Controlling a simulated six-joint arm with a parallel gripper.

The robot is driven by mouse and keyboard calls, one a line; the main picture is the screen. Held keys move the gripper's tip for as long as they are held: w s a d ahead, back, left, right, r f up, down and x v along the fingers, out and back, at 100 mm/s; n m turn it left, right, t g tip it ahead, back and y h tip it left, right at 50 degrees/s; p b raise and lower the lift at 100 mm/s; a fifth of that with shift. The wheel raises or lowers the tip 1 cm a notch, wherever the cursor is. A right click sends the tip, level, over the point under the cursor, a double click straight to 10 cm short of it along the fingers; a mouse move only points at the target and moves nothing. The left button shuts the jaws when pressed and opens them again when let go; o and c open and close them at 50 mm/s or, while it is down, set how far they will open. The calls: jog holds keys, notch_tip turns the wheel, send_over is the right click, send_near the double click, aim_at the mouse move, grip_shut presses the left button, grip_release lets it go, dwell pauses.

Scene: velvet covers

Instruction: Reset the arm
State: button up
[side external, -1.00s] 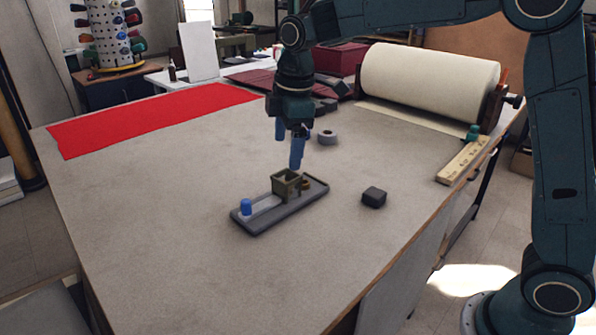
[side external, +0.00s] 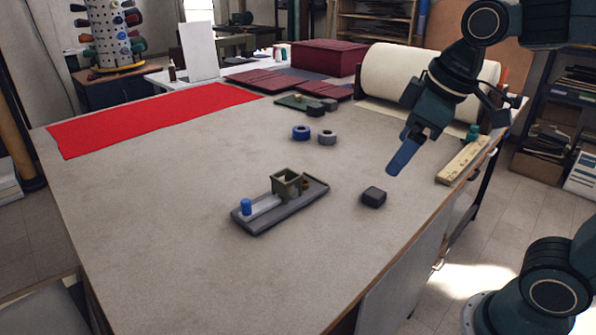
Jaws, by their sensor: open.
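My gripper (side external: 400,155) is in the air over the right part of the table, near the paper roll. Its blue fingers point down to the left, and nothing shows between them. It is open. One finger partly hides the other from this side. It is well clear of the grey tray (side external: 290,214), which lies at the table's middle with a blue peg (side external: 246,206) and an olive square box (side external: 286,183) on it. A dark grey block (side external: 374,196) lies below my gripper, apart from it.
A blue ring (side external: 301,132) and a grey ring (side external: 327,138) lie behind the tray. Red cloth (side external: 150,118) covers the far left. The table's front is clear.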

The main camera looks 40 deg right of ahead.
jog(key=s+d+f+m+t, duration=0.1)
jog(key=s+f+m, duration=0.2)
jog(key=s, duration=0.5)
jog(key=shift+s+f+m, duration=0.15)
jog(key=shift+f+m, duration=0.15)
jog(key=shift+m, duration=0.1)
jog(key=shift+d, duration=0.1)
dwell(1.5)
